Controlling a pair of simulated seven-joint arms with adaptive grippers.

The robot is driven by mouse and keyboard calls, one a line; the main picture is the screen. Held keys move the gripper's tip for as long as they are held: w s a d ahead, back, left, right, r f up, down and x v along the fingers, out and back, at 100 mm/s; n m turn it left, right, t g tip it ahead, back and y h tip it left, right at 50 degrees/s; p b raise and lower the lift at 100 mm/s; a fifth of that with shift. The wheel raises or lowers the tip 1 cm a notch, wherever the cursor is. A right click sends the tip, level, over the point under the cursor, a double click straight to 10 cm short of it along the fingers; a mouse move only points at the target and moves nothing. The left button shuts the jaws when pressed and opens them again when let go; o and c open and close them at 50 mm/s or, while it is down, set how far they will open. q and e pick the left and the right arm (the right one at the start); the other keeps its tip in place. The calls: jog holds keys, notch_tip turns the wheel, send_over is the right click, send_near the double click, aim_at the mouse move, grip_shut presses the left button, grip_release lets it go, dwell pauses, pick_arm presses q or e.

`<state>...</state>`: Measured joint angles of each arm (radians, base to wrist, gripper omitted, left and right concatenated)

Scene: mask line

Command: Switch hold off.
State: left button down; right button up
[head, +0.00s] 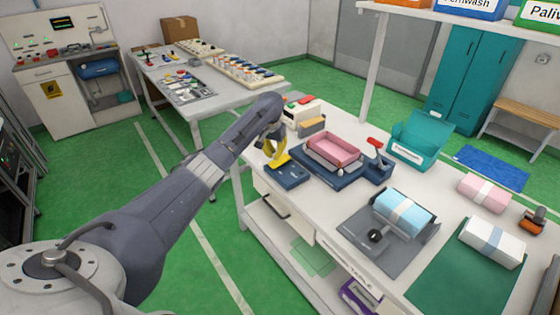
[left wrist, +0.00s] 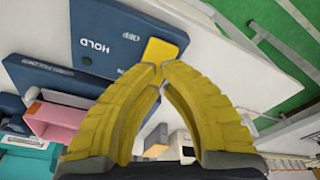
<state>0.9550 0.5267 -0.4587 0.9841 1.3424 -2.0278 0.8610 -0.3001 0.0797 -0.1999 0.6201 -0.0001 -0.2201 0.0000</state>
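The hold switch is a dark blue box (head: 287,177) at the left end of the white bench, with a yellow paddle (head: 280,162) on top. In the left wrist view the blue box (left wrist: 110,40) carries the words HOLD and OFF, and the yellow paddle (left wrist: 163,51) sits beside OFF. My left gripper (head: 275,153) has yellow fingers and is just over the paddle. In the left wrist view its fingertips (left wrist: 161,72) meet, with nothing seen between them, at the paddle's near edge. I cannot tell whether they touch it. My right gripper is not in view.
Behind the switch, a pink tray (head: 333,151) sits on a dark blue fixture. A small white box (head: 303,113) stands farther back, and a teal bin (head: 419,137) to the right. A blue-wrapped pack (head: 404,208) lies on a grey plate nearer the front.

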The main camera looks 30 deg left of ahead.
aim_at(275, 164)
pick_arm(q)
jog(key=shift+r, duration=1.6)
